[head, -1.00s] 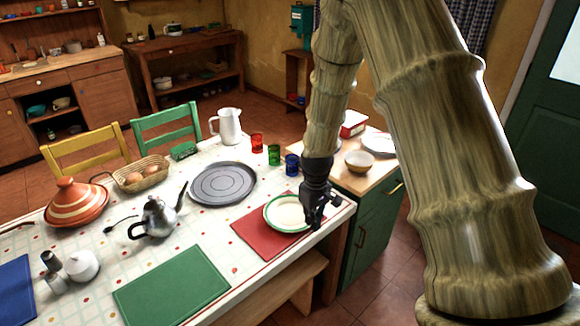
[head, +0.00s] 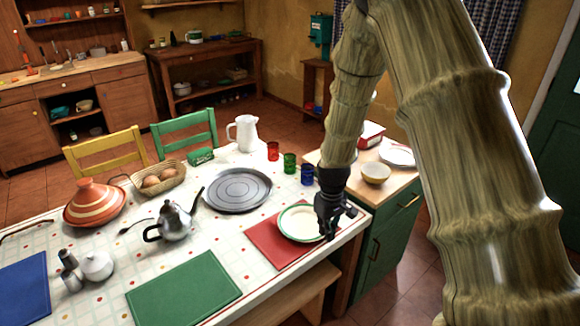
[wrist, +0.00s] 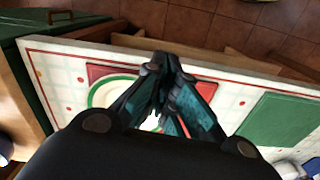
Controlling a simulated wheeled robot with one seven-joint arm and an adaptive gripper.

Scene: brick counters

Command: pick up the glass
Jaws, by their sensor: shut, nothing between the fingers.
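Three coloured glasses stand in a row near the far right edge of the table: a red glass (head: 273,151), a green glass (head: 290,162) and a blue glass (head: 307,174). They are upright and apart from each other. My gripper (head: 331,236) is over the right rim of a white plate with a green edge (head: 298,224), nearer the front than the glasses. In the wrist view my gripper (wrist: 158,70) is shut and empty above the plate (wrist: 103,92). No glass can be clearly made out in the wrist view.
The plate lies on a red mat (head: 262,243). A round grey tray (head: 238,190), a white pitcher (head: 244,133) and a metal teapot (head: 174,221) stand left of the glasses. A side counter (head: 391,183) with a bowl (head: 375,173) adjoins on the right.

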